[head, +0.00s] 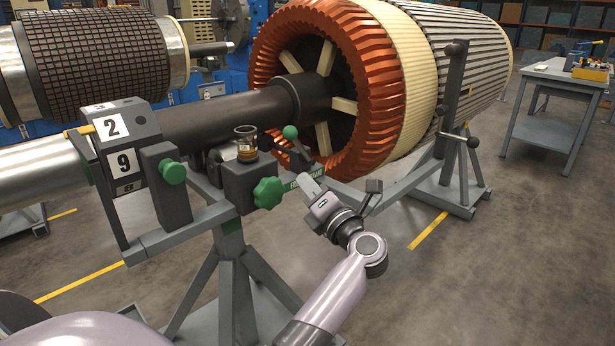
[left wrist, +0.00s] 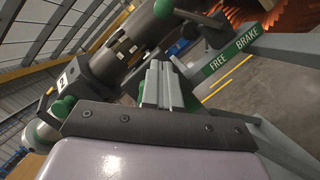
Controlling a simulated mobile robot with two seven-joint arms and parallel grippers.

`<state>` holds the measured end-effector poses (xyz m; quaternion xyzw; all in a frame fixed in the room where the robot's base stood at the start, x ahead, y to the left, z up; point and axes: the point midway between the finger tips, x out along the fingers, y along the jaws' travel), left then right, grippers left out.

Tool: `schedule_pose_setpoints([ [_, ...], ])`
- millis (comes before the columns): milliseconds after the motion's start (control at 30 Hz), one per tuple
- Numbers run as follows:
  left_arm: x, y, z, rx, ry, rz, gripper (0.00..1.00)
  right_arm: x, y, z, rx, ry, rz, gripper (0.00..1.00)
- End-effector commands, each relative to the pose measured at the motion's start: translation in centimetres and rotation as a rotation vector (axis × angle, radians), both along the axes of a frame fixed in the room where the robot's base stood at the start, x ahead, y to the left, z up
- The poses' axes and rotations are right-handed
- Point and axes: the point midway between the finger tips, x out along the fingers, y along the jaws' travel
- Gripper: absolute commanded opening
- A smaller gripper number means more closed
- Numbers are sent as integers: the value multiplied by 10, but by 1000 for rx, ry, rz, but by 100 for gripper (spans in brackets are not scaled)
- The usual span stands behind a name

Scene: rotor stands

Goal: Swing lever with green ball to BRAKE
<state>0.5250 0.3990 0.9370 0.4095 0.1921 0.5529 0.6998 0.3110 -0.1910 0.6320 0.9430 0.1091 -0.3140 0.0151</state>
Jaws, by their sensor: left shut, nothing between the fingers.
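The green ball (head: 290,132) tops a dark lever at the rotor stand, near the shaft. In the left wrist view the ball (left wrist: 163,8) is at the top edge, with the lever's dark arm (left wrist: 197,19) running right from it. A green label plate (left wrist: 232,52) reads FREE at left and BRAKE at right; the ball appears on the FREE side of the plate. My left gripper (head: 306,181) is shut and empty, close to the plate and below the ball. In the wrist view its fingers (left wrist: 160,72) point toward the lever, apart from the ball. My right gripper is not in view.
Green star knobs (head: 268,193) (head: 173,172), a glass oiler (head: 246,143) and a numbered block (head: 118,140) crowd the stand left of my gripper. The rotor shaft (head: 220,118) and copper-coloured windings (head: 385,100) lie behind.

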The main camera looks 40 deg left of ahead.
Motion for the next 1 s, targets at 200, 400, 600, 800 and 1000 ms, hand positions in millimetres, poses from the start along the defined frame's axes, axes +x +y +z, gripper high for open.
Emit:
schedule_pose_setpoints([
  [200,15,46,12,5,-2,3,0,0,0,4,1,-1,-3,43],
  [400,32,77,23,3,-3,0,0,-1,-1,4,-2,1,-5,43],
  [600,48,85,33,2,-2,0,0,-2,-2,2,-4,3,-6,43],
  [800,53,88,37,0,-1,0,0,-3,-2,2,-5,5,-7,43],
  [1000,53,88,37,0,-1,0,0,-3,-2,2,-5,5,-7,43],
])
